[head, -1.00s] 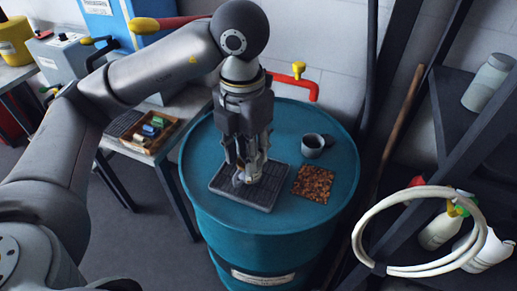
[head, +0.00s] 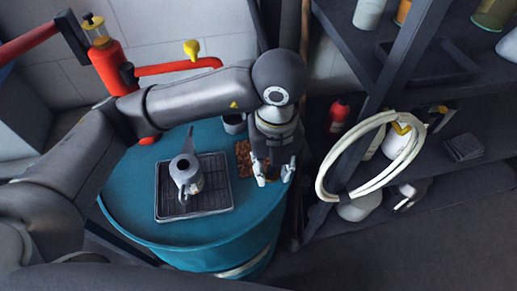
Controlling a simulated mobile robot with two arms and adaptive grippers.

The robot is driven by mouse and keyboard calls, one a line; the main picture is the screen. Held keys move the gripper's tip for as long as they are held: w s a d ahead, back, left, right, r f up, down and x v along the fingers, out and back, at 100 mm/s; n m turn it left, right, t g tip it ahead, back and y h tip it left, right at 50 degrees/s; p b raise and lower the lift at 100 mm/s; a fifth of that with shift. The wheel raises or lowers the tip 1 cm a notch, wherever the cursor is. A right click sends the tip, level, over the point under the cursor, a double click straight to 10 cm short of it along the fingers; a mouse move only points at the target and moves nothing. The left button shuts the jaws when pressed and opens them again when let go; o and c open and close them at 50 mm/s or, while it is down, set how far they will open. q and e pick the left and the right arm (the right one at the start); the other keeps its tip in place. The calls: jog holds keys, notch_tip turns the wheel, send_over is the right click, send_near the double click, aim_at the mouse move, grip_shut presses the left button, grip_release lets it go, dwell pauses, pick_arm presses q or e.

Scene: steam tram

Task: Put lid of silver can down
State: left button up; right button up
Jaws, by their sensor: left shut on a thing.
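The silver can (head: 187,172) stands on a black ribbed tray (head: 220,195) on top of a teal drum (head: 135,195). I cannot tell whether the lid touches the drum top. My right gripper is not in view.
A brown speckled square mat (head: 243,157) and a grey cup (head: 234,124) are just left of my left gripper. A red pipe with a yellow knob (head: 191,49) runs behind the drum. A white hose coil (head: 330,178) hangs on the dark shelf at right.

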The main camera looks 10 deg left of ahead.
pick_arm(q)
jog(key=w+a+f+p, duration=0.1)
jog(key=w+a+f, duration=0.1)
jog(key=w+f, duration=0.1)
jog(key=w+a+f+p, duration=0.1)
jog(key=w+f, duration=0.2)
jog(key=w, duration=0.1)
jog(key=w+a+f+p, duration=0.1)
jog(key=w+a+f, duration=0.1)
jog(key=w+f, duration=0.1)
jog(key=shift+w+a+p, duration=0.3)
jog(key=shift+w+p, duration=0.05)
jog(key=shift+w, duration=0.4)
jog(key=shift+w+a+f, duration=0.15)
jog(key=shift+w+f, duration=0.15)
jog(key=shift+f, duration=0.1)
notch_tip(320, 180, down, 3)
jog(key=shift+w+a+r+p, duration=0.1)
jog(key=shift+p, duration=0.9)
jog(key=shift+f, duration=0.25)
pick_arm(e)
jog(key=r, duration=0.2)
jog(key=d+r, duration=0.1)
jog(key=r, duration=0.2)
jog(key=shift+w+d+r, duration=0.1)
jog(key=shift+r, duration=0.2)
